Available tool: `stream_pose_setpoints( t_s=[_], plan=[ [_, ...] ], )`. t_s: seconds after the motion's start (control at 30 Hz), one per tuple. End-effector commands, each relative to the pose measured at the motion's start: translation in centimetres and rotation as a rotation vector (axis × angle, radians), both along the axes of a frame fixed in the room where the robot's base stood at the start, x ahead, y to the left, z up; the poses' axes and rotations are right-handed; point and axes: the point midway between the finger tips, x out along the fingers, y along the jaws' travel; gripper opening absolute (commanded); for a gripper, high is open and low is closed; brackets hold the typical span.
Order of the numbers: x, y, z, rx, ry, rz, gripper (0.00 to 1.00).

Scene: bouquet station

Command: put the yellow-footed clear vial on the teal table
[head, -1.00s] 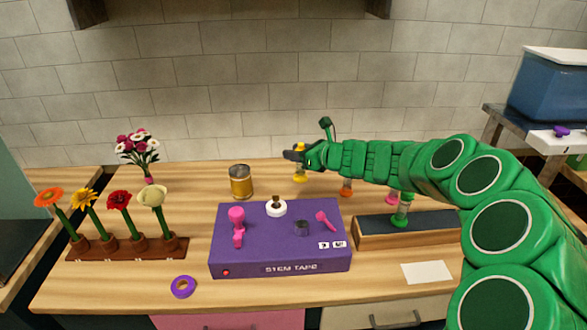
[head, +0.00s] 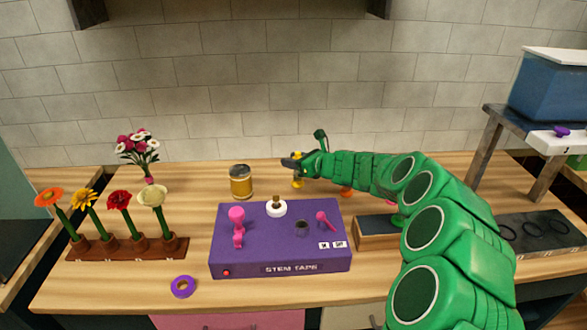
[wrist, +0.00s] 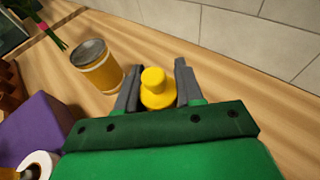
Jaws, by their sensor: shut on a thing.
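The yellow-footed vial (head: 298,184) stands at the back of the wooden counter, mostly hidden by my gripper in the head view. Its yellow top (wrist: 154,86) shows between the fingers in the wrist view; its clear body is hidden. My gripper (head: 292,164) is shut on this vial, with one finger on each side of it in the wrist view (wrist: 157,82). I cannot see a gap under the foot. A teal surface (head: 14,140) shows at the left edge of the head view; I cannot tell whether it is the teal table.
A yellow-banded can (head: 241,182) stands left of the vial. The purple stem tape box (head: 280,245) lies in front. An orange-footed vial (head: 346,192) is partly hidden by my arm. A flower rack (head: 128,248), a bouquet (head: 138,150) and a purple ring (head: 183,286) are at left.

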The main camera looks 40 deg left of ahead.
Motion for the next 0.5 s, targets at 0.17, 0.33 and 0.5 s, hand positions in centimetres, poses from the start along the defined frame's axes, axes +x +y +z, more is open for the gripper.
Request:
stream_pose_setpoints(
  t_s=[0.17,0.33,0.5],
  plan=[
    [-0.2,0.1,-2.3,-0.001,0.002,0.003,0.0],
    [-0.1,-0.1,-2.9,0.0,0.001,0.001,0.0],
    [-0.1,-0.1,-2.9,0.0,0.001,0.001,0.0]
  ],
)
